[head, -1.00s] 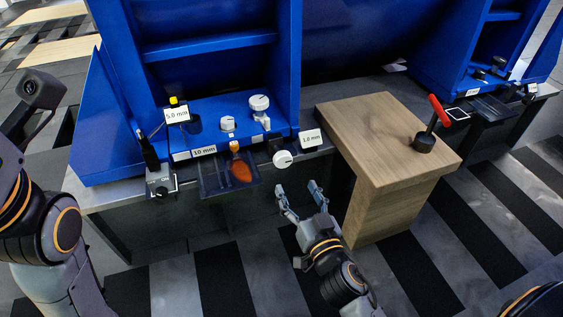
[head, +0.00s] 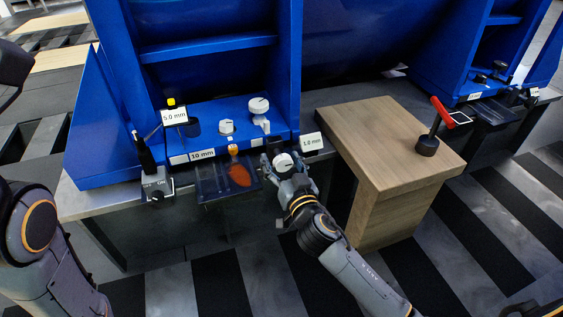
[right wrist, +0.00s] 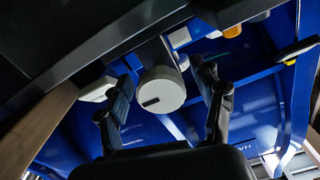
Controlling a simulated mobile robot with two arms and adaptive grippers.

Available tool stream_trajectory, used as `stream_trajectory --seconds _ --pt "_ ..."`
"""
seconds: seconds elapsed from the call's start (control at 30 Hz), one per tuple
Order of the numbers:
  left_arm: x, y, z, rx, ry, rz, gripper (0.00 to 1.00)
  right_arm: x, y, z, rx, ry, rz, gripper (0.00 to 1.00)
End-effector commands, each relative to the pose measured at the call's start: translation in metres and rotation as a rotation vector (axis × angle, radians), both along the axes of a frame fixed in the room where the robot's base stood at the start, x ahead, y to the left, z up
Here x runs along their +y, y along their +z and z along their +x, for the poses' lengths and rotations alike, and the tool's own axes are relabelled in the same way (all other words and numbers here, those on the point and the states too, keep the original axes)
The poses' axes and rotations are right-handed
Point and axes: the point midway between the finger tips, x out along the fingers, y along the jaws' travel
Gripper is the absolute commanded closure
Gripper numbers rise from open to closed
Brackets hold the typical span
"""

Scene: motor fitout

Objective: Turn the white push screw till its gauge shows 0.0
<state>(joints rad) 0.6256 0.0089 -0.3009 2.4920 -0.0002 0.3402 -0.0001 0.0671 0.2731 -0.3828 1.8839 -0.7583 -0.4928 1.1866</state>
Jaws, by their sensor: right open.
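The white push screw (head: 284,161) is a round white knob at the front edge of the blue station. Its nearest gauge label (head: 311,141) reads 1.0 mm, just to its right. My right gripper (head: 283,165) is open with its fingers around the knob. In the right wrist view the knob (right wrist: 161,90) sits between the two open fingers (right wrist: 165,82), with a visible gap on each side and a dark slot on its face. My left arm shows at the left edge, but its gripper is out of view.
Two other white knobs (head: 259,105) (head: 227,126) stand on the blue shelf. Labels reading 5.0 mm (head: 174,116) and 10 mm (head: 202,155) are to the left. A dark tray (head: 212,188) with an orange item is left of my right gripper. A wooden block (head: 375,135) stands at right.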

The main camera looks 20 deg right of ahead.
Motion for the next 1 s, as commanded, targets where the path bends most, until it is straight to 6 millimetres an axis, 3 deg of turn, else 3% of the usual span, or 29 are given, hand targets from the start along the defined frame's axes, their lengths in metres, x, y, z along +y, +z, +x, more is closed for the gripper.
stream_trajectory --seconds 0.1,0.37,0.73,1.0 --pt "0.000 0.000 -0.001 -0.002 -0.001 -0.001 0.63 0.000 0.000 0.000 0.000 0.000 0.000 0.37" --pt "0.001 0.000 -0.001 -0.004 -0.001 -0.002 0.63 0.000 0.000 0.000 0.000 0.000 0.000 0.89" --pt "0.001 0.002 0.000 -0.002 -0.003 -0.005 0.63 0.000 0.001 -0.001 0.000 -0.001 -0.052 0.89" --pt "0.003 0.002 0.012 0.034 -0.006 -0.011 0.63 -0.001 0.002 -0.001 -0.006 -0.002 -0.233 0.89"
